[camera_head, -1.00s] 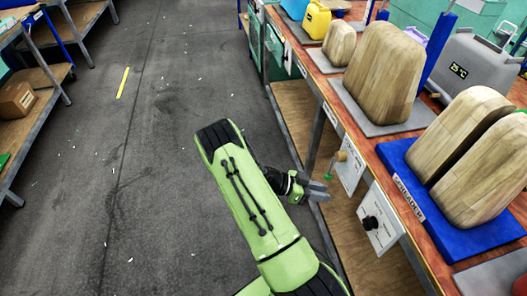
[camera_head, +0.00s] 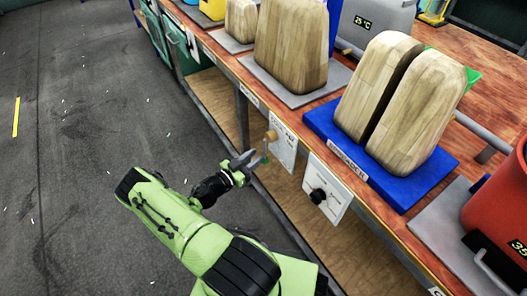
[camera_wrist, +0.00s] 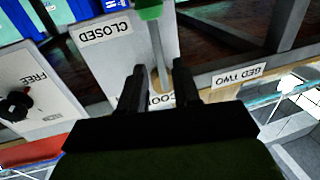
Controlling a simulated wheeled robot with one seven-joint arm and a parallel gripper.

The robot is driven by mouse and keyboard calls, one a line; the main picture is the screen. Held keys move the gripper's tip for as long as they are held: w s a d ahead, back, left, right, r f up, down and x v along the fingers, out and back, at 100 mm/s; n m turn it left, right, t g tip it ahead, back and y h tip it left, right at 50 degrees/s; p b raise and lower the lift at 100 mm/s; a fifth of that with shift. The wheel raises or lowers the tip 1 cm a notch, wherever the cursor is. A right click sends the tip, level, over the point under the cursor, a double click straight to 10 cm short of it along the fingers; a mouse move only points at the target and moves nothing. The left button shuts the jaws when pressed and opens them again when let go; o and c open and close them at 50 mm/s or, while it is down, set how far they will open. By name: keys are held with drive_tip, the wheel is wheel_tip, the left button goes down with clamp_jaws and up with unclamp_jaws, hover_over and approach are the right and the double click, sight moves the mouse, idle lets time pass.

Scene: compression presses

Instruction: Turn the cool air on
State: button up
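A white panel (camera_head: 283,155) on the bench front carries a lever with a tan knob (camera_head: 271,134) and a green tip (camera_head: 265,159). In the wrist view, the panel's lettering is upside down and reads CLOSED (camera_wrist: 104,31), with a partly hidden word starting "COO" lower down. The lever's thin rod (camera_wrist: 158,45) runs from its green end (camera_wrist: 150,10) down between my finger lines. My gripper (camera_head: 251,161) is beside the lever; its fingers (camera_wrist: 162,70) are apart with nothing clamped. I cannot tell whether they reach around the rod.
A second panel with a black knob (camera_head: 318,196) hangs to the right; its label in the wrist view reads FREE (camera_wrist: 35,78). Above are a blue base (camera_head: 400,186) with wooden blocks (camera_head: 415,110) and a red container (camera_head: 505,205). Open floor (camera_head: 60,200) lies left.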

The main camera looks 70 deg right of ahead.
sight(265, 150)
drive_tip(key=b+x, duration=0.1)
drive_tip(key=x, duration=0.4)
drive_tip(key=shift+s+d, duration=0.15)
drive_tip(key=shift+d, duration=0.1)
drive_tip(key=shift+c, duration=0.2)
clamp_jaws()
